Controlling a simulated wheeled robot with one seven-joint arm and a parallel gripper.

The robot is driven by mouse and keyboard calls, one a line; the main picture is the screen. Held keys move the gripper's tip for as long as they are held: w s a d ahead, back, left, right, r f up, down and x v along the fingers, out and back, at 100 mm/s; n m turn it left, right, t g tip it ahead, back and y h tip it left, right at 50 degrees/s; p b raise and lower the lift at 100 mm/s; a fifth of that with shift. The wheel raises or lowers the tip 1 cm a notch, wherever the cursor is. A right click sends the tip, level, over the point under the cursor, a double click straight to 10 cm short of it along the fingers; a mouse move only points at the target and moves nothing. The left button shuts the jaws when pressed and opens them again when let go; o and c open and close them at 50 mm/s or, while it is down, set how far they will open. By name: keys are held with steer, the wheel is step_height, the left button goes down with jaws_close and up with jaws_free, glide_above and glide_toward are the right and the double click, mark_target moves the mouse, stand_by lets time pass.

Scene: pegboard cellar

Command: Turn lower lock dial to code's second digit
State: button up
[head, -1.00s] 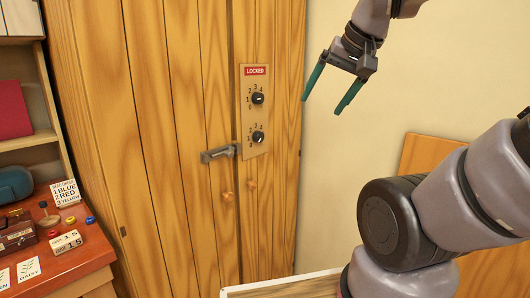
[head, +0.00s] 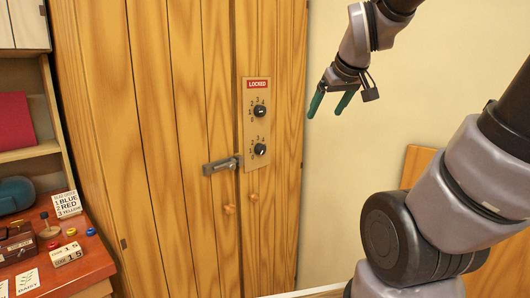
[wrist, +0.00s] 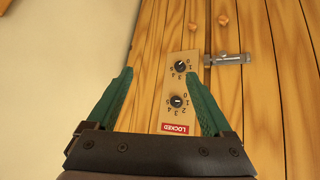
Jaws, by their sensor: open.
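The lower lock dial (head: 260,149) is a dark round knob on a pale plate (head: 249,128) on the wooden cabinet door. The upper dial (head: 260,112) sits above it, under a red LOCKED sign (head: 257,84). Small digits ring both dials; their pointer settings are too small to read surely. A code card (head: 67,255) on the left desk seems to read 15. My gripper (head: 325,113), with green fingers, is open and empty, right of the plate and apart from it. The wrist view shows the plate upside down ahead of the fingers, with the lower dial (wrist: 181,66) farther up.
A metal latch (head: 221,165) and two wooden knobs (head: 229,209) are on the cabinet doors (head: 170,150). The red desk (head: 65,280) at left holds a color-order card (head: 66,204) and small items. Bare wall lies right of the cabinet.

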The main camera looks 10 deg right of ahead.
steer(key=w+d+f+n+t+h, duration=0.1)
steer(key=w+d+f+n+t, duration=0.2)
steer(key=w+n, duration=0.9)
steer(key=n+t+y, duration=0.3)
steer(key=n+y, duration=0.8)
steer(key=n, duration=1.9)
glide_toward(263, 150)
steer(key=x, duration=0.8)
steer(key=shift+w+a, duration=0.15)
steer(key=shift+w, duration=0.1)
jaws_close()
